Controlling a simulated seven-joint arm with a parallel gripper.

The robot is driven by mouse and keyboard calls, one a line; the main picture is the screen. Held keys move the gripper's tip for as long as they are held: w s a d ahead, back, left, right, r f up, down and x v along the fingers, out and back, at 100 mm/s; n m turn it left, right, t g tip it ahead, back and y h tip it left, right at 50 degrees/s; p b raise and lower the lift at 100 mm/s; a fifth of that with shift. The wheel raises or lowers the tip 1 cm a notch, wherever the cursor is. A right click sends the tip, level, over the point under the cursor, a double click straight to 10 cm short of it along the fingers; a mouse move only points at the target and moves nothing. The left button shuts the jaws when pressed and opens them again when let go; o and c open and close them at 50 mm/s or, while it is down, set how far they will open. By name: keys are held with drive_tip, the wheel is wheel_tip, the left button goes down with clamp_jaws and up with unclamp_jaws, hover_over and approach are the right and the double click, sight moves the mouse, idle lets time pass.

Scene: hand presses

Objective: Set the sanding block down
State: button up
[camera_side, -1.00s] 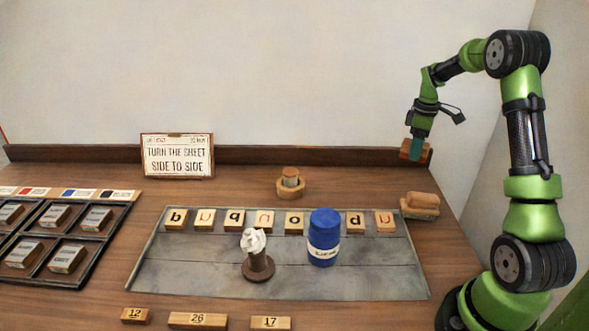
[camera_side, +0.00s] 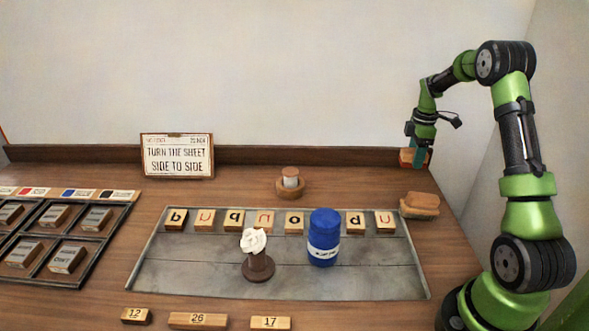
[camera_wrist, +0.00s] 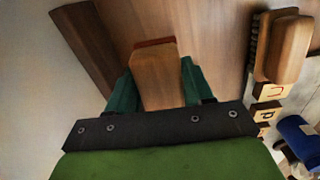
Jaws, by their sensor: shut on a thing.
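The sanding block, a wooden block with a reddish edge, is between my gripper's fingers at the far right back corner in the side view (camera_side: 407,158). It also shows in the wrist view (camera_wrist: 155,75). My gripper (camera_side: 420,157) points down and is shut on it, with a teal finger on either side in the wrist view (camera_wrist: 157,85). The block is low over the table by the back ledge; I cannot tell whether its underside touches the table.
A wooden brush (camera_side: 420,206) lies nearer the camera than the block. A grey tray (camera_side: 200,270) holds letter tiles, a blue drum (camera_side: 323,240) and a white-topped stand (camera_side: 257,258). The back ledge (camera_side: 300,155) runs behind. Bare tabletop (camera_side: 350,180) lies left of the block.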

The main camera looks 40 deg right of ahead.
sight(409, 181)
drive_tip(key=shift+f, duration=2.9)
drive_tip(key=shift+f, duration=0.15)
drive_tip(key=o, duration=1.1)
drive_tip(key=shift+c, duration=0.2)
